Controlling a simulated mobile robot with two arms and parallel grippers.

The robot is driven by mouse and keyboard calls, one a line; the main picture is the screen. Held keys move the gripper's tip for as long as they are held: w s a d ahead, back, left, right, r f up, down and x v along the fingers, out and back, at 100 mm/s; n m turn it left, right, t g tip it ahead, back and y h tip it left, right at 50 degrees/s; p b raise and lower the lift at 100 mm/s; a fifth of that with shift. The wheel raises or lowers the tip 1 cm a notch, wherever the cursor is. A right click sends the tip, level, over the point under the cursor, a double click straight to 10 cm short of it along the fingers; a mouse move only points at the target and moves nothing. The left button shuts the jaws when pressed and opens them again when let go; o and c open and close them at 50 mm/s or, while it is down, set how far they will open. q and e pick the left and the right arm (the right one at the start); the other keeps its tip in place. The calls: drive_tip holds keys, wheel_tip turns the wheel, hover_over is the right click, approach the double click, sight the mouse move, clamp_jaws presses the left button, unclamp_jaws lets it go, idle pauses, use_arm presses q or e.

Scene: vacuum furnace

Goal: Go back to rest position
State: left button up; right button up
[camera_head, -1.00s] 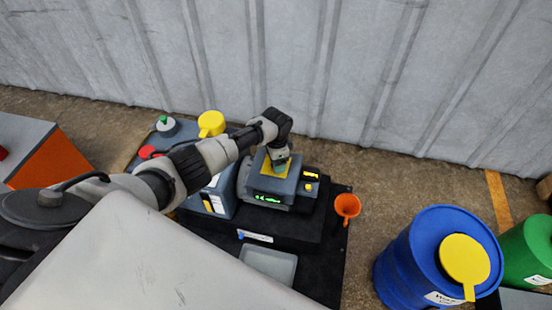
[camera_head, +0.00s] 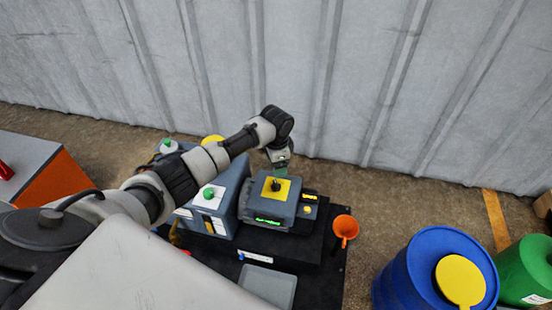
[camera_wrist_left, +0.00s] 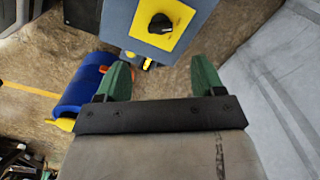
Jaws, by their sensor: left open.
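My left gripper (camera_head: 279,166) is at the end of the arm that comes in from the left, just above and behind the grey device (camera_head: 266,204). In the left wrist view its two green fingers (camera_wrist_left: 160,82) stand wide apart with nothing between them. The device has a yellow plate with a black knob (camera_head: 276,186) on top and a green lit display (camera_head: 267,221) in front. The knob also shows in the left wrist view (camera_wrist_left: 160,24), beyond the fingers and apart from them. My right gripper is not in view.
A black table (camera_head: 320,268) carries the device, a grey tray (camera_head: 268,286) and an orange funnel (camera_head: 345,229) at its edge. A blue barrel (camera_head: 405,272) and a green barrel (camera_head: 530,268) stand at right. A corrugated wall (camera_head: 350,90) runs behind.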

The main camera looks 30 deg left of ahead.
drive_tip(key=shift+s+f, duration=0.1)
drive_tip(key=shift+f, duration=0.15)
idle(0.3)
